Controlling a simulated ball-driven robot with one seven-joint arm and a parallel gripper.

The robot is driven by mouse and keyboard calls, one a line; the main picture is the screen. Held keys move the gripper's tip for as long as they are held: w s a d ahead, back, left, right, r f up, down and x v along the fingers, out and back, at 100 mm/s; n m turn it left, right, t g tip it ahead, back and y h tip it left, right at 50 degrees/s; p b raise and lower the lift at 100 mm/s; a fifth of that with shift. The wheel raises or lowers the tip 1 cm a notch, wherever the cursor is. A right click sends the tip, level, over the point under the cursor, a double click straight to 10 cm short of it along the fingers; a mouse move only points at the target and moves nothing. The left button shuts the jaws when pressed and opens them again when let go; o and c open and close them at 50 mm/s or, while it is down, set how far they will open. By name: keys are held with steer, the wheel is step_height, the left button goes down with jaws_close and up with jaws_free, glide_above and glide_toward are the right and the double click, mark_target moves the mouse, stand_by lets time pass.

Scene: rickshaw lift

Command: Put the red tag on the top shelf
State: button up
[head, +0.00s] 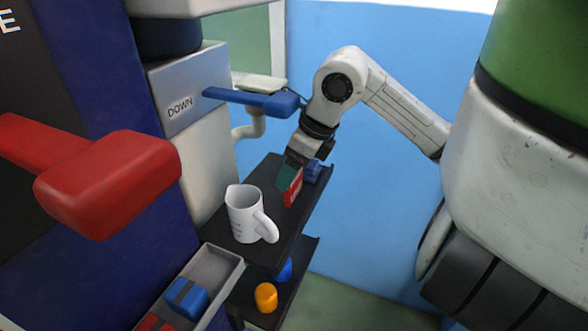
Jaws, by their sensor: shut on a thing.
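My gripper (290,176) points down over the far part of the dark top shelf (277,178). It is shut on the red tag (293,190), which hangs upright below the fingers. The tag's lower edge is at or just above the shelf; I cannot tell whether it touches. A blue thing (313,171) sits on the shelf just behind and right of the tag. A white mug (247,214) stands on the near part of the same shelf.
A lower shelf (262,318) holds an orange thing (266,297) and a blue one. A grey tray (220,273) with blue and red blocks is at the lower left. A red lever (105,180) and a blue lever (255,100) jut out at left, the blue one close to my arm.

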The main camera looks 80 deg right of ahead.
steer(key=shift+f, duration=0.75)
steer(key=shift+f+b, duration=0.15)
steer(key=shift+b, duration=0.2)
steer(key=o, duration=1)
steer(key=shift+r, duration=0.2)
steer(key=p+v, duration=0.1)
steer(key=v, duration=1.1)
